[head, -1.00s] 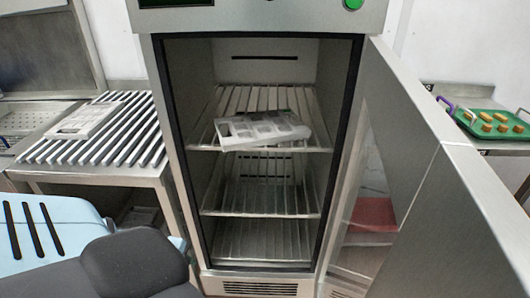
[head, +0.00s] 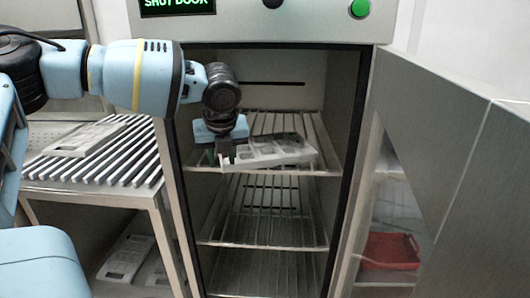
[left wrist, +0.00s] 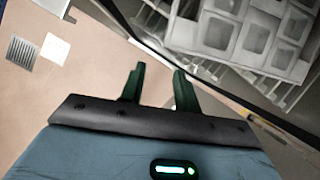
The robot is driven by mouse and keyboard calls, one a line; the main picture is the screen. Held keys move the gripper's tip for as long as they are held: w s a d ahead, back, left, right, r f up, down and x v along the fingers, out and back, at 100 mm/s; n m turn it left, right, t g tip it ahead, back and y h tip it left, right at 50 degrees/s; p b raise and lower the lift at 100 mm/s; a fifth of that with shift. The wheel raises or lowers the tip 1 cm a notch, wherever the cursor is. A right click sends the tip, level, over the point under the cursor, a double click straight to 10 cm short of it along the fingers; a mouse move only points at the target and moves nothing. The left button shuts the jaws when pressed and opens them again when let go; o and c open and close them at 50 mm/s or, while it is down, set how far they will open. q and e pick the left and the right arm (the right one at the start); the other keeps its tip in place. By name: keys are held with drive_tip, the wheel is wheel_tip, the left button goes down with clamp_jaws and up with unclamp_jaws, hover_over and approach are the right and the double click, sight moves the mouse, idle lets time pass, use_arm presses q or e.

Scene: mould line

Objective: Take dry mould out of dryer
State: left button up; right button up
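The pale grey mould (head: 285,155), with square cavities, lies on the top wire shelf of the open dryer (head: 345,120). Its left end is partly hidden by my left gripper (head: 228,158), which is at the dryer opening, in front of the mould's left end. In the left wrist view the mould (left wrist: 222,35) shows at the upper right, beyond the fingertips. The left gripper's two dark fingers (left wrist: 157,72) are apart, with nothing visible between them. Whether a finger touches the mould in the head view I cannot tell. My right gripper is not in view.
The dryer door (head: 440,170) stands open on the right. The dryer's lower shelves look empty. At left, a slatted rack table (head: 110,165) holds another mould (head: 85,138), with more pieces below. A red tray (head: 390,250) shows behind the door's side. The dryer display reads "SHUT DOOR".

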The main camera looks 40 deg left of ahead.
use_arm(q)
drive_tip(key=w+a, duration=0.2)
drive_tip(key=a, duration=0.1)
drive_tip(key=w+a, duration=0.2)
drive_tip(key=a, duration=0.1)
drive_tip(key=w+a, duration=0.2)
drive_tip(key=a, duration=0.1)
drive_tip(key=shift+a+r, duration=0.15)
drive_tip(key=shift+r, duration=0.25)
drive_tip(key=shift+w+a, duration=0.1)
drive_tip(key=shift+a, duration=0.2)
drive_tip(key=x, duration=0.5)
drive_tip(key=shift+w+a, duration=0.1)
clamp_jaws()
